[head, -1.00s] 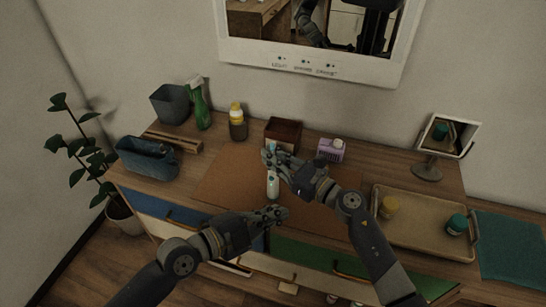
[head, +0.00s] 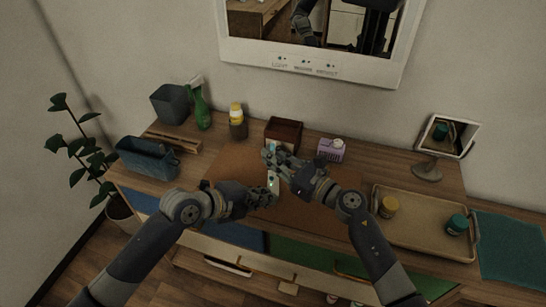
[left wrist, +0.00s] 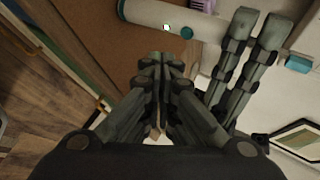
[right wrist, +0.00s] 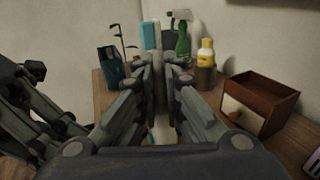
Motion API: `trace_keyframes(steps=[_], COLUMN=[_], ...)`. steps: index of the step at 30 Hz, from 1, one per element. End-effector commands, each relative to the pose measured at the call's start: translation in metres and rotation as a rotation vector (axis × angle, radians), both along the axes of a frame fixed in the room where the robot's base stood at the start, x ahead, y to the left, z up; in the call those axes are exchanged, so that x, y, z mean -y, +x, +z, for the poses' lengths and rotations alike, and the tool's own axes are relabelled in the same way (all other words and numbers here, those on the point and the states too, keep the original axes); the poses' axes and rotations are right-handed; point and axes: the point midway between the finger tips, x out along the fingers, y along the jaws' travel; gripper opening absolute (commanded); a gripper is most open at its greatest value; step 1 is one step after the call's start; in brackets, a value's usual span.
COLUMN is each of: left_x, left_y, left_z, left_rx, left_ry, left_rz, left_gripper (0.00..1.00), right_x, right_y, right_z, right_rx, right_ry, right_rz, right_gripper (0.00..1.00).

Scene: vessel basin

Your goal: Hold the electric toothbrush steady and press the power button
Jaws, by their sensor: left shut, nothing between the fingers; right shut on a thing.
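The electric toothbrush (head: 273,182) is white with teal parts and stands roughly upright over the brown mat. My right gripper (head: 270,157) is shut on its upper part; teal and white pieces of the brush (right wrist: 151,34) show beyond the fingers in the right wrist view. My left gripper (head: 270,195) is shut and empty, close beside the lower handle. In the left wrist view, the handle (left wrist: 145,15) carries a small bright greenish light and a round teal button (left wrist: 187,33). The left fingertips (left wrist: 162,60) sit just below these, seemingly apart from the handle.
The brown mat (head: 222,178) lies on the wooden counter. Behind are a brown box (head: 283,133), a purple box (head: 331,150), a yellow-capped bottle (head: 237,121) and a green spray bottle (head: 200,106). A tray (head: 410,232) with two jars and a standing mirror (head: 446,135) are at right.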

Motion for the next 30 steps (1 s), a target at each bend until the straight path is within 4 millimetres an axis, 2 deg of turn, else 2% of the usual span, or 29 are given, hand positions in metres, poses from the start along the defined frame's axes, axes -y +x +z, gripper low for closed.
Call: trace_keyframes(steps=[3, 9, 30], left_x=[0.004, 0.006, 0.006], left_y=[0.011, 0.019, 0.019], left_z=[0.0, 0.0, 0.0], left_rx=[-0.001, -0.001, -0.001], left_ry=[0.001, 0.0, -0.001], left_rz=[0.0, 0.0, 0.001], left_gripper=[0.0, 0.0, 0.0], right_x=[0.0, 0.0, 0.0], right_y=[0.0, 0.0, 0.0], right_z=[-0.001, -0.001, -0.001], right_rx=[-0.001, -0.001, -0.001], right_ry=[-0.001, -0.001, -0.001], right_rz=[0.0, 0.0, 0.0], right_gripper=[0.0, 0.0, 0.0])
